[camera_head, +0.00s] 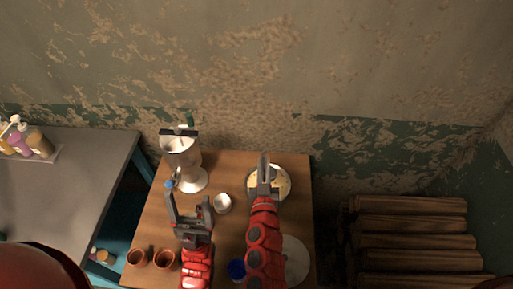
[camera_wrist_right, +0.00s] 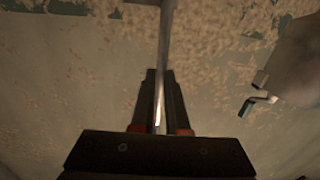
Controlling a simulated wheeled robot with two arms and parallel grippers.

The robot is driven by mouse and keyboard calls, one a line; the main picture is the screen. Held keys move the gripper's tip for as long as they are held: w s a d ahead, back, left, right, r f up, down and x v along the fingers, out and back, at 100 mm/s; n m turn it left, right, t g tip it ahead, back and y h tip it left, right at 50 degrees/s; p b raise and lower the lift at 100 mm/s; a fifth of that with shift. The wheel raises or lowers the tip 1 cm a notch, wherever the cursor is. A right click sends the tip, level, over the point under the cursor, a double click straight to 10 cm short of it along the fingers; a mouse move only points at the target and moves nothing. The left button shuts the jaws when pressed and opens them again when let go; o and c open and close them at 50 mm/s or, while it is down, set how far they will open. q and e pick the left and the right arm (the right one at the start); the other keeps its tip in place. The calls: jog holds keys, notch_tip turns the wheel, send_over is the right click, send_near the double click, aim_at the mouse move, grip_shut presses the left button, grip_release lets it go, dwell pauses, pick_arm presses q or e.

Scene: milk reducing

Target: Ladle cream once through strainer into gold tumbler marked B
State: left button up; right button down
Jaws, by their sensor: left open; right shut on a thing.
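My right gripper (camera_head: 264,168) is over a pale round bowl (camera_head: 284,186) on the wooden table, partly covering it. In the right wrist view, the right gripper (camera_wrist_right: 161,88) is shut on a thin metal rod (camera_wrist_right: 165,35), which looks like a utensil handle; its far end is out of view. My left gripper (camera_head: 189,208) is open and empty, left of a small whitish metal cup (camera_head: 222,204). Two brown-orange cups (camera_head: 137,257) (camera_head: 165,260) stand at the front left. I cannot read a letter B on any cup, nor make out the strainer.
A blue cup (camera_head: 236,270) and a pale plate (camera_head: 297,262) are near the right arm. A grey table (camera_head: 75,180) with bottles is left; stacked logs (camera_head: 410,235) are right.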

jog(key=shift+w+a, duration=0.1)
jog(key=shift+w, duration=0.1)
jog(key=shift+s+d+f+b, duration=0.2)
jog(key=shift+s+f+b, duration=0.2)
jog(key=shift+b, duration=0.25)
jog(key=f+b, duration=0.3)
jog(key=shift+w+a+f, duration=0.1)
jog(key=shift+w+f, duration=0.1)
jog(key=shift+f, duration=0.1)
jog(key=shift+f+b, duration=1.9)
jog(key=shift+f, duration=1.05)
notch_tip(320, 180, up, 8)
jog(key=p, duration=0.7)
jog(key=shift+r, duration=0.15)
